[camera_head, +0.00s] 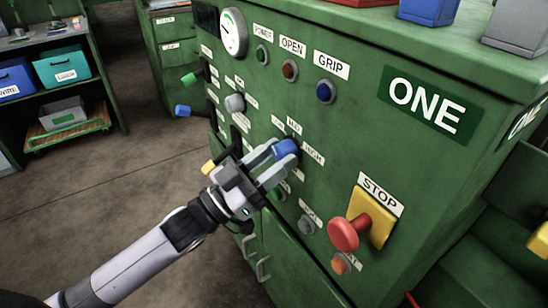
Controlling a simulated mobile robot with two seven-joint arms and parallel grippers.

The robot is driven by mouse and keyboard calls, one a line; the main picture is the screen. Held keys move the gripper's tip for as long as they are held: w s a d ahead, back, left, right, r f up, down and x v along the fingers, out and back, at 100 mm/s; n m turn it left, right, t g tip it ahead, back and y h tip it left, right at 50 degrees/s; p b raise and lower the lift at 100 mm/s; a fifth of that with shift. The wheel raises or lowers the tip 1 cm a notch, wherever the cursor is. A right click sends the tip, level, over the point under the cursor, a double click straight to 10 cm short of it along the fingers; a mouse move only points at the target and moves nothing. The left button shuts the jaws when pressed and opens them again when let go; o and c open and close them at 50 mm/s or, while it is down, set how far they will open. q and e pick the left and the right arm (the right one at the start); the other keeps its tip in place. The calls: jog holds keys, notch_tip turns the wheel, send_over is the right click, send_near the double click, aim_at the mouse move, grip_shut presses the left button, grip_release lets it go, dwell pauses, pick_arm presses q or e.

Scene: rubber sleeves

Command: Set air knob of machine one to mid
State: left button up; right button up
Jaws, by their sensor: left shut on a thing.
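The green machine (370,130) labelled ONE fills the middle and right of the head view. A blue knob (286,148) sits on its front panel, with small white labels above and beside it; the right one reads HIGH, and I cannot read the others surely. My left gripper (277,160) has its two fingers around this blue knob and is shut on it. The panel just behind the fingers is partly hidden. My right gripper is not in view.
A red STOP button (344,233) on a yellow plate sticks out right of my left gripper. A gauge (233,33) is above. A shelf with bins stands far left; floor between is clear.

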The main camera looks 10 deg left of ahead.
pick_arm(q)
jog(key=shift+m, duration=0.3)
jog(key=m+g+h, duration=0.1)
jog(key=m, duration=0.2)
jog(key=m+g+h+p, duration=0.1)
jog(key=m+g, duration=0.1)
jog(key=m, duration=0.2)
jog(key=shift+w+a+r+m+g, duration=0.1)
jog(key=shift+w+a+m+g, duration=0.05)
jog(key=shift+m+g, duration=0.15)
jog(key=shift+m+g+h+p, duration=0.3)
jog(key=shift+m+g+p, duration=0.7)
jog(key=shift+m, duration=1.7)
jog(key=shift+g+b, duration=0.3)
jog(key=shift+g, duration=0.2)
jog(key=o, duration=1)
jog(key=shift+a, duration=0.1)
